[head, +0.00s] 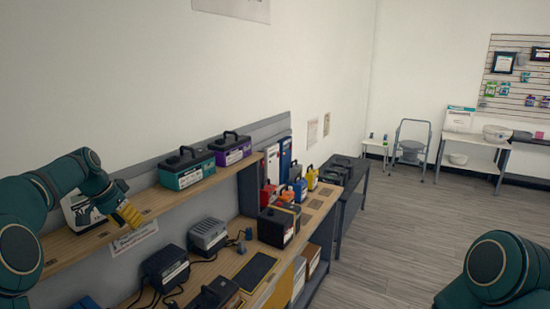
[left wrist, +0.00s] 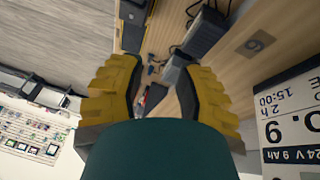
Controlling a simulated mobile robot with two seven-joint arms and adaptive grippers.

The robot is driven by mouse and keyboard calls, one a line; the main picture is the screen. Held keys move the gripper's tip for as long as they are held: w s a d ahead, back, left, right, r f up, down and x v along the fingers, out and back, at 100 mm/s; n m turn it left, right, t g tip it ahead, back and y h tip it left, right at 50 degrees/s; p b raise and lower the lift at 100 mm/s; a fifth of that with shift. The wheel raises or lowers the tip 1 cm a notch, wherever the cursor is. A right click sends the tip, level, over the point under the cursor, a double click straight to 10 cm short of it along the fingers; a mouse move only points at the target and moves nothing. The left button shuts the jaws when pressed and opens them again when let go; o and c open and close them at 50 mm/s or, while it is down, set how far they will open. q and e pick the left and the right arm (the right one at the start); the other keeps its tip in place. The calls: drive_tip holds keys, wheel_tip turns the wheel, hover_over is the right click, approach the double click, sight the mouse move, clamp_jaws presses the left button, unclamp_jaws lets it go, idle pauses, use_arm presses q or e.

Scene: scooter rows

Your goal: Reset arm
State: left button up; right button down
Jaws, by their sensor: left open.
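My left gripper (head: 130,213) has yellow ridged fingers and hangs at the front edge of the upper wooden shelf (head: 165,199), beside a white box (head: 74,213). In the left wrist view my left gripper (left wrist: 158,72) shows its two fingers spread apart with nothing between them. A white labelled face (left wrist: 292,122) stands close at the right of that view. My right gripper is out of view.
Teal (head: 187,168) and purple (head: 230,149) batteries stand farther along the shelf. Chargers (head: 208,236) and a black battery (head: 279,225) stand on the bench below. Grey floor (head: 400,230) is open on the right. A commode chair (head: 411,149) stands at the back.

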use_arm(q)
drive_tip(key=s+d+f+n+b, duration=0.1)
drive_tip(key=s+d+f, duration=0.1)
drive_tip(key=d+f, duration=0.6)
drive_tip(key=s+d+f+n+b, duration=0.15)
drive_tip(key=d+f, duration=0.25)
drive_tip(key=f, duration=0.8)
drive_tip(key=s+d+f+b, duration=0.2)
drive_tip(key=d+f, duration=0.5)
drive_tip(key=f, duration=0.4)
drive_tip(key=s+d+f+n+b, duration=0.1)
drive_tip(key=s+d+f, duration=0.3)
drive_tip(key=s, duration=0.3)
drive_tip(key=s+d+f+b, duration=0.1)
drive_tip(key=s+d+f, duration=0.3)
drive_tip(key=s, duration=0.4)
drive_tip(key=s+d+f+n+g+h+b, duration=0.1)
drive_tip(key=s+d+f, duration=0.4)
drive_tip(key=s, duration=0.3)
drive_tip(key=shift+d+n, duration=0.25)
drive_tip(key=shift+n, duration=0.1)
